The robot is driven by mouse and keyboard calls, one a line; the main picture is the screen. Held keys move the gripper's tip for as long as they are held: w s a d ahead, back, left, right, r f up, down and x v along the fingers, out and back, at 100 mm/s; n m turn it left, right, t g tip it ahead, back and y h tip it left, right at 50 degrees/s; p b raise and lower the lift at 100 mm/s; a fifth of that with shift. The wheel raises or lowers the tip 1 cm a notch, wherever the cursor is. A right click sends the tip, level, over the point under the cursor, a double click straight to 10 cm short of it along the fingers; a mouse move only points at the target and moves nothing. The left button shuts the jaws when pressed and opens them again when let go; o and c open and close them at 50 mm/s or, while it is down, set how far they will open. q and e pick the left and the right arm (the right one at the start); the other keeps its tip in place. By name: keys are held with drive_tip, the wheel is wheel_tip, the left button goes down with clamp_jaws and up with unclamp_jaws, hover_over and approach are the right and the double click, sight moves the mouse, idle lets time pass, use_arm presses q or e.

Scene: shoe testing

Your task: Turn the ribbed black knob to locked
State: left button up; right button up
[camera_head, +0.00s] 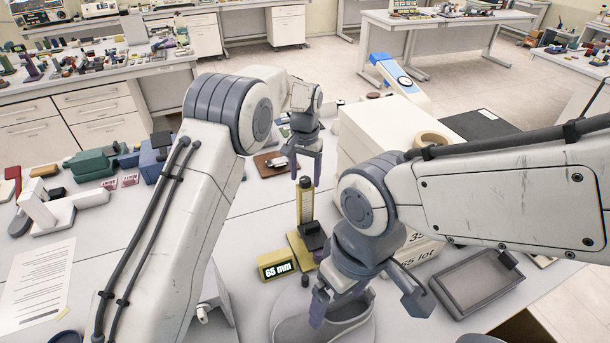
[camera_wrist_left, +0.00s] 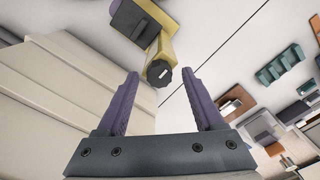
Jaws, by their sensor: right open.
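The ribbed black knob (camera_wrist_left: 159,74) sits on the end of a yellow stand (camera_wrist_left: 166,48) in the left wrist view. It has a short white mark on its face. In the head view the yellow stand (camera_head: 305,203) rises from the table, with the dark knob (camera_head: 305,181) at its top. My left gripper (camera_head: 305,170) is open above the stand, pointing down. In the left wrist view its purple fingers (camera_wrist_left: 162,98) are spread, and the knob appears beyond the gap. My right gripper (camera_head: 367,305) is open over a grey shoe (camera_head: 345,322).
A yellow block reading 65 mm (camera_head: 276,265) stands left of the stand's base. White boxes (camera_head: 375,130) are stacked to its right. A grey tray (camera_head: 478,283) lies at right. Green and blue blocks (camera_head: 95,165) are at left. The table between is mostly clear.

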sight(306, 180)
use_arm(q)
drive_tip(key=shift+r+b, duration=0.35)
drive_tip(key=shift+r, duration=0.1)
wheel_tip(306, 180, up, 10)
drive_tip(key=b, duration=0.2)
drive_tip(key=shift+f, duration=0.25)
drive_tip(key=s+d+m+b, duration=0.1)
drive_tip(key=s+d+b, duration=0.25)
drive_tip(key=s, duration=0.75)
drive_tip(key=s+a+f+b, duration=0.2)
drive_tip(key=s+f, duration=0.2)
drive_tip(key=s, duration=0.5)
drive_tip(key=s+a+f+m+b, duration=0.1)
drive_tip(key=s+a+f+b, duration=0.1)
drive_tip(key=s+f, duration=0.3)
drive_tip(key=s+a+f+h+b, duration=0.1)
drive_tip(key=s+a+f+b, duration=0.1)
drive_tip(key=s, duration=1.1)
wheel_tip(306, 180, down, 2)
drive_tip(key=shift+a+f+m+b, duration=0.15)
drive_tip(key=shift+a+m+b, duration=0.2)
drive_tip(key=shift+a, duration=0.45)
